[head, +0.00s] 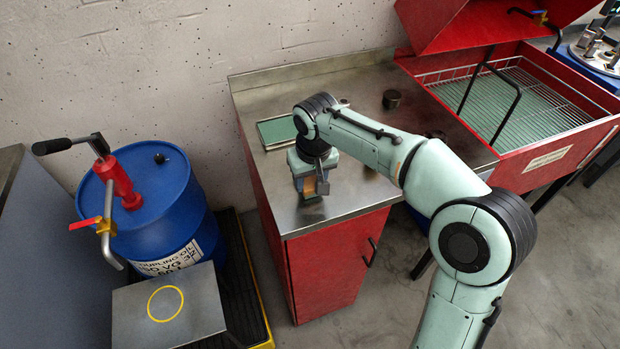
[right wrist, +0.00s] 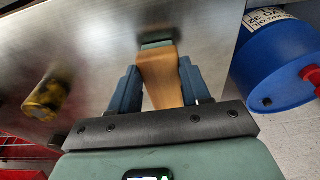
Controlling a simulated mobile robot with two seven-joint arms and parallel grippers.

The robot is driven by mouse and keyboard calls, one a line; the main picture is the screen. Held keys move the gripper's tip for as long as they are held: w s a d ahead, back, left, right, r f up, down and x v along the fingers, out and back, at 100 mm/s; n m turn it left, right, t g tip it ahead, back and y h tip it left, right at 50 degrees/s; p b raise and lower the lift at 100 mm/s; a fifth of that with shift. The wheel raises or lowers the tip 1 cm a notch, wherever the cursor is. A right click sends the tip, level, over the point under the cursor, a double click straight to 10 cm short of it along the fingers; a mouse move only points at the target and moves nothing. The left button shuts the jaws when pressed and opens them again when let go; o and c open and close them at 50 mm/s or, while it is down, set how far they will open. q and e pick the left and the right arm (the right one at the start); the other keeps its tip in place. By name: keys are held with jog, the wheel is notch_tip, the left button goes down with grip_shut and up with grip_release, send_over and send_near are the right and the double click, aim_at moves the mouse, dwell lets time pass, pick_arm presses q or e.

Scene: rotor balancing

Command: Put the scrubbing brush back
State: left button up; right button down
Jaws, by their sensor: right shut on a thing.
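The scrubbing brush appears as a wooden piece (head: 309,187) under my right gripper (head: 312,188) in the head view, over the front left part of the steel worktop (head: 345,205). In the right wrist view, the two blue fingers of my right gripper (right wrist: 160,90) are shut on the sides of the tan wooden brush (right wrist: 161,75). A green-grey end shows beyond the wood. I cannot tell whether the brush touches the worktop. The rest of the brush is hidden by the gripper. My left gripper is in neither view.
A shallow green-floored tray (head: 259,136) lies at the worktop's back left, partly behind my arm. A dark cup (head: 391,98) stands at the back. A yellow-black cylinder (right wrist: 47,97) shows in the wrist view. The red wash basin (head: 550,160) is right, the blue drum (head: 165,215) left.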

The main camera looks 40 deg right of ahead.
jog(key=shift+f, duration=0.1)
jog(key=c, duration=0.5)
grip_release()
notch_tip(320, 180, up, 12)
jog(key=s+p, duration=0.2)
jog(key=shift+a+p, duration=0.35)
jog(key=shift+a, duration=0.05)
